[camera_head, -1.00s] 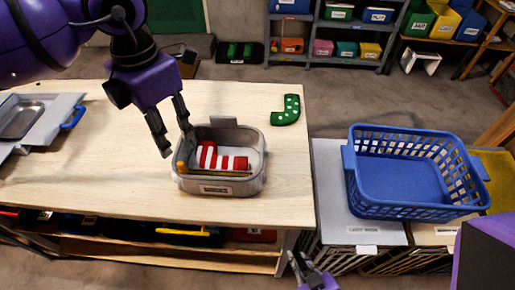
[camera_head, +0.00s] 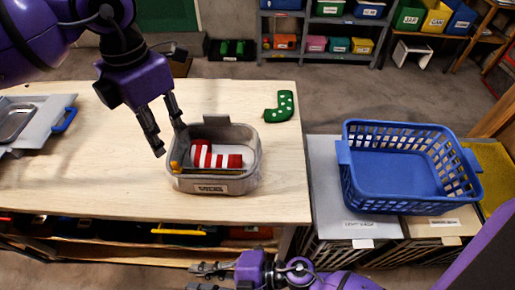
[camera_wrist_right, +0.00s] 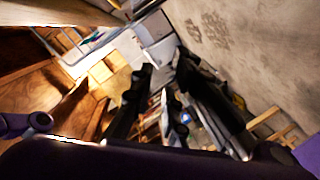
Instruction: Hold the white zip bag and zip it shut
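The pale grey-white zip bag (camera_head: 228,186), labelled on its front, stands open on the wooden table. A red-and-white striped sock (camera_head: 218,160) lies inside it. A small yellow piece (camera_head: 176,166), perhaps the zip pull, shows at its front left corner. My left gripper (camera_head: 168,141) is open and empty, pointing down just beside the bag's left side; I cannot tell whether it touches. My right gripper (camera_head: 208,277) is low in front of the table, below the bag and apart from it. In the right wrist view its fingers (camera_wrist_right: 168,105) are spread with nothing between them.
A green dotted sock (camera_head: 280,107) lies on the table (camera_head: 110,190) right of the bag. A grey tray (camera_head: 35,128) is at the far left. A blue basket (camera_head: 400,175) stands right of the table. The table's front edge lies between my right gripper and the bag.

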